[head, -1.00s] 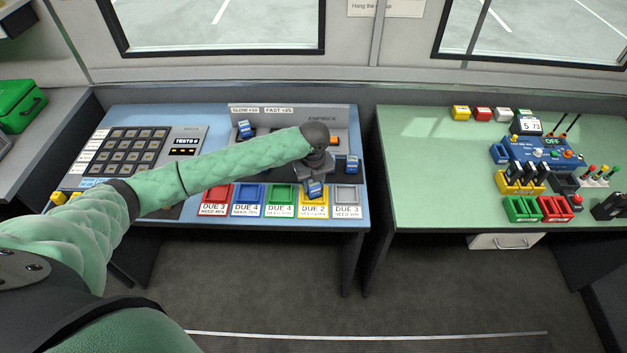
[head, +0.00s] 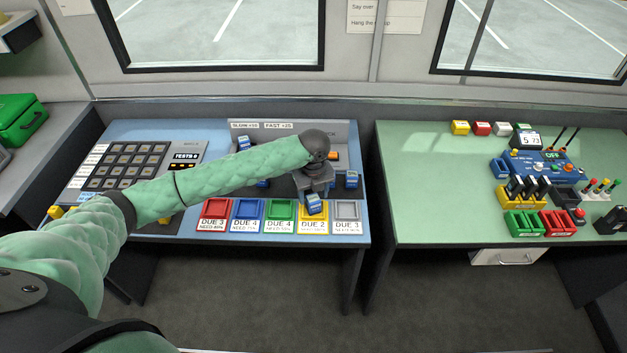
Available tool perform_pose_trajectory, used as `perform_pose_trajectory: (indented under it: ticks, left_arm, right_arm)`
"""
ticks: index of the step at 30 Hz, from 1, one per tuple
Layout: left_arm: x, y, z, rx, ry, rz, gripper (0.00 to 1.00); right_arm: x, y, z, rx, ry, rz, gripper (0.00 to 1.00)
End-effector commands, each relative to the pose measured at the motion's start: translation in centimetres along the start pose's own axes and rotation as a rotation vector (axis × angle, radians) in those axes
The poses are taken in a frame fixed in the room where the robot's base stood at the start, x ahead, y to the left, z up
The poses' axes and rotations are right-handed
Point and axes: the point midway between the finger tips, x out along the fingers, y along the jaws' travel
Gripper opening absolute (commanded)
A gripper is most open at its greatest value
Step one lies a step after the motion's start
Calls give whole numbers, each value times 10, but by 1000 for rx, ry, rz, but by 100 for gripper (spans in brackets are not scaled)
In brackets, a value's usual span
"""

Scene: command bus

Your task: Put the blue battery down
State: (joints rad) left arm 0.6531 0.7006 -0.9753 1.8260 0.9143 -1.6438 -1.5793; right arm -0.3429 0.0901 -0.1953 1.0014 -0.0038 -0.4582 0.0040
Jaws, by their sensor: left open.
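A blue battery (head: 316,205) with a pale label sits at the yellow DUE 2 tray (head: 313,227), near the front edge of the blue desk. My left gripper (head: 315,192) is open right over this battery, with its fingers close around or just above it. The gripper hides part of the battery's top, and I cannot tell whether the fingers touch it. My right gripper is not in view.
Red (head: 214,215), blue (head: 248,215), green (head: 281,215) and grey (head: 347,215) trays flank the yellow one. Other blue batteries stand behind, one at the charger's right (head: 351,179). A keypad (head: 125,165) is at left. The green desk (head: 430,180) has free room at its left.

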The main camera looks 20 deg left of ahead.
Motion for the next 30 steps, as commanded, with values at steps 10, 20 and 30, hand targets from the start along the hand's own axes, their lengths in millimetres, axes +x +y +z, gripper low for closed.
perform_pose_trajectory:
  ticks: [10,20,30]
  left_arm:
    - [-56,-1,1,0,-2,-3,58]
    - [-92,0,0,0,0,-1,58]
    - [-98,0,0,-1,0,0,58]
  right_arm:
    - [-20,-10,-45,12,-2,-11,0]
    - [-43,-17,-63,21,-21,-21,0]
    - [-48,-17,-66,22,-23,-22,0]
